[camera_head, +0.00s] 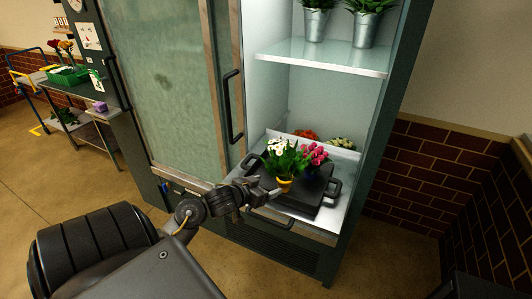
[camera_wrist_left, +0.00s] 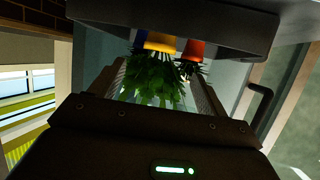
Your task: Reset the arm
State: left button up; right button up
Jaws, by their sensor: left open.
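My left gripper (camera_head: 272,193) is open and empty, just left of a yellow pot (camera_head: 285,184) with white flowers (camera_head: 283,147). The pot stands upright on a black tray (camera_head: 297,207) with side handles, on the lower shelf of the open cabinet. Pink flowers (camera_head: 315,153) and orange flowers (camera_head: 306,134) show behind it. In the left wrist view, seen upside down, the yellow pot (camera_wrist_left: 160,42), a red pot (camera_wrist_left: 194,49) and green leaves (camera_wrist_left: 152,82) appear beyond and between the spread fingers (camera_wrist_left: 162,90). My right gripper is not in view.
The cabinet's glass door (camera_head: 170,80) with a black handle (camera_head: 233,107) is left of the opening. A glass shelf (camera_head: 320,57) above holds metal buckets (camera_head: 315,24) of plants. A side table (camera_head: 85,85) with a green basket (camera_head: 69,75) stands at the far left.

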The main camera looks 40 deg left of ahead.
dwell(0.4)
pick_arm(q)
jog(key=s+d+f+m+g, duration=0.1)
jog(key=s+d+f+g, duration=0.25)
jog(key=s+d, duration=0.4)
jog(key=s+d+f+m+g+h, duration=0.1)
jog(key=s+d+f+g, duration=0.2)
jog(key=s+d+f, duration=0.35)
jog(key=s+d+f+m+g, duration=0.15)
jog(key=s+d+g, duration=0.25)
jog(key=s+d, duration=0.55)
notch_tip(320, 180, down, 26)
jog(key=s+a, duration=0.2)
jog(key=s+a+f+g, duration=0.2)
jog(key=s+a+f, duration=0.1)
jog(key=s+f, duration=1.3)
jog(key=shift+s+a+f, duration=0.15)
jog(key=shift+s, duration=0.3)
